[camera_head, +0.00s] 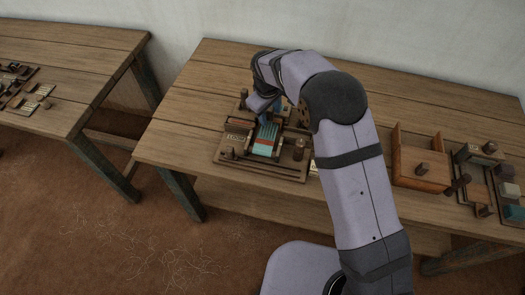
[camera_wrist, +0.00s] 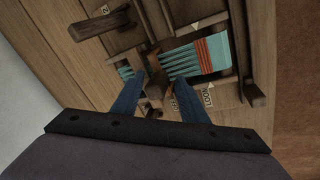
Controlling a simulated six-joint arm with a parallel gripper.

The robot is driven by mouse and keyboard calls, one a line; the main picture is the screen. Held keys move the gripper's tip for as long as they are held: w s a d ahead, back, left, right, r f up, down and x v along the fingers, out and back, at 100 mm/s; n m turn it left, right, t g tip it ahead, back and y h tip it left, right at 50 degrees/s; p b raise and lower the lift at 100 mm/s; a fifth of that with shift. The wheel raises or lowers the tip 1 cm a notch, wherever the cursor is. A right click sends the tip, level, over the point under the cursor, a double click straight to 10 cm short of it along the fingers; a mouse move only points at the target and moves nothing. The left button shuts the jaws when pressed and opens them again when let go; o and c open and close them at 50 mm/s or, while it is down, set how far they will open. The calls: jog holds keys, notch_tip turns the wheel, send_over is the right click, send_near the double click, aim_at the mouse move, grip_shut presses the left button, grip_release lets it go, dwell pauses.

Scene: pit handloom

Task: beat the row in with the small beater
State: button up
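The small loom (camera_head: 285,165) sits on the wooden table, with teal cloth (camera_head: 264,146) and a red-orange band across it. The cloth also shows in the wrist view (camera_wrist: 222,52), with separate teal threads running left from it. My gripper (camera_head: 263,112) points down over the back part of the loom. In the wrist view its two blue fingers (camera_wrist: 161,79) stand apart, either side of a brown wooden piece (camera_wrist: 155,90). This may be the small beater's handle; I cannot tell whether the fingers touch it.
An open wooden box (camera_head: 420,170) and a rack of blocks (camera_head: 485,185) stand to the right. A dark wooden bar (camera_wrist: 99,23) and a post (camera_wrist: 255,92) rise near my fingers. Another table (camera_head: 75,60) with small parts stands at left.

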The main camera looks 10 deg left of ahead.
jog(key=shift+r, duration=0.25)
jog(key=shift+w+p+v, duration=0.25)
jog(key=shift+p+v, duration=0.55)
jog(key=shift+v, duration=0.25)
jog(key=shift+w+p+v, duration=0.25)
jog(key=shift+p+v, duration=0.6)
jog(key=shift+v, duration=0.15)
jog(key=shift+w+p+v, duration=0.25)
jog(key=shift+p+v, duration=0.55)
jog(key=shift+v, duration=0.25)
jog(key=shift+w+r, duration=0.1)
jog(key=shift+r, duration=0.05)
jog(key=s+d+r+m, duration=0.2)
jog(key=s+d, duration=0.1)
jog(key=d, duration=0.3)
jog(key=s+d+r+m+g, duration=0.1)
jog(key=s+d+m, duration=0.1)
jog(key=s+d, duration=0.35)
jog(key=s+d+r+m, duration=0.2)
jog(key=d, duration=0.6)
jog(key=s+d+m+g, duration=0.1)
jog(key=s+d+m, duration=0.2)
jog(key=s, duration=0.5)
jog(key=s+d+m, duration=0.2)
jog(key=s+d, duration=0.3)
jog(key=s, duration=0.4)
jog(key=shift+d+f+m+g, duration=0.3)
jog(key=shift+f+m+g, duration=0.1)
jog(key=shift+f, duration=0.05)
